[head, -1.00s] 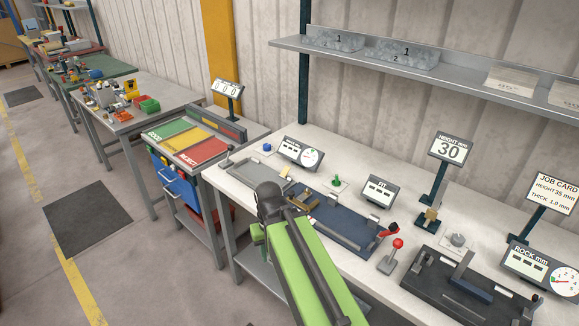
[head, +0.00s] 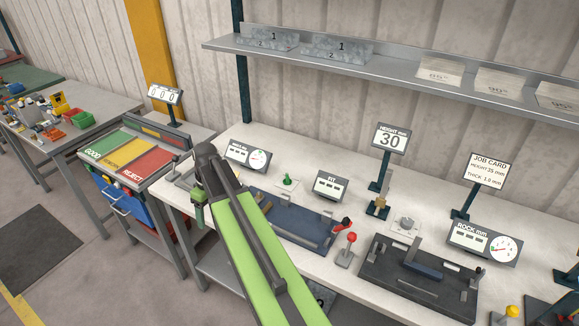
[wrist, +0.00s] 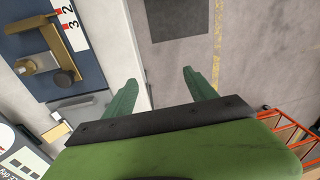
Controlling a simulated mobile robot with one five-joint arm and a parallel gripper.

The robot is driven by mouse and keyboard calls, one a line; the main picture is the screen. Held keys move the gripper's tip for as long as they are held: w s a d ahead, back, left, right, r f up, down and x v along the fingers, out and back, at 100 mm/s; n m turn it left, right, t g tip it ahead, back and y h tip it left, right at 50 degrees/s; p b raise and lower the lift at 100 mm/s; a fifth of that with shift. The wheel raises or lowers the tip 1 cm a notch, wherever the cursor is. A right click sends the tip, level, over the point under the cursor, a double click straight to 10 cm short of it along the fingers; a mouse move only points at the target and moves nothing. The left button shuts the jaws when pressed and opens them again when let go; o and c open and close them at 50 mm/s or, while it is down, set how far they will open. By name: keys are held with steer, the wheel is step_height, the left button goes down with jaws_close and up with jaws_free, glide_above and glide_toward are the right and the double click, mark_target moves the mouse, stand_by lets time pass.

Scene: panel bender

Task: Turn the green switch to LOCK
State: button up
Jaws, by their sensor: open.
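The green switch (head: 287,181) stands on a small white plate on the white bench, between the angle gauge with a dial and the FIT display. It is too small to read its labels or which way it points. My gripper (wrist: 160,90) is open and empty in the wrist view, over the bench's front edge and the floor. In the head view my gripper (head: 198,207) hangs at the left end of the bench, left of and nearer than the switch. The switch does not show in the wrist view.
A blue fixture (head: 310,228) with a brass clamp (wrist: 45,52) lies in front of the switch. The dial gauge (head: 248,156) and FIT display (head: 330,185) flank it. A red-knobbed lever (head: 347,250) and black fixture (head: 425,280) lie right; a shelf (head: 400,75) runs above.

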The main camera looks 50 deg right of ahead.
steer(key=w+d+r+n+t+y+p, duration=0.1)
steer(key=d+r+n+p, duration=0.15)
steer(key=d, duration=0.85)
steer(key=w+d+r+n+p, duration=0.15)
steer(key=d+r, duration=0.25)
steer(key=d, duration=0.8)
steer(key=n+t+p, duration=0.2)
steer(key=p, duration=0.1)
glide_toward(287, 175)
steer(key=shift+y, duration=0.4)
steer(key=b+x, duration=0.2)
steer(key=b, duration=0.3)
steer(key=b+x, duration=0.3)
steer(key=b, duration=0.2)
steer(key=b+x, duration=0.3)
steer(key=b, duration=0.2)
steer(key=shift+s+d+f, duration=0.2)
steer(key=shift+d+f, duration=0.05)
steer(key=shift+d, duration=0.15)
steer(key=shift+w+a+f+b, duration=0.2)
steer(key=shift+f+b, duration=0.2)
steer(key=shift+b, duration=0.25)
steer(key=shift+r, duration=0.15)
steer(key=shift+c, duration=0.4)
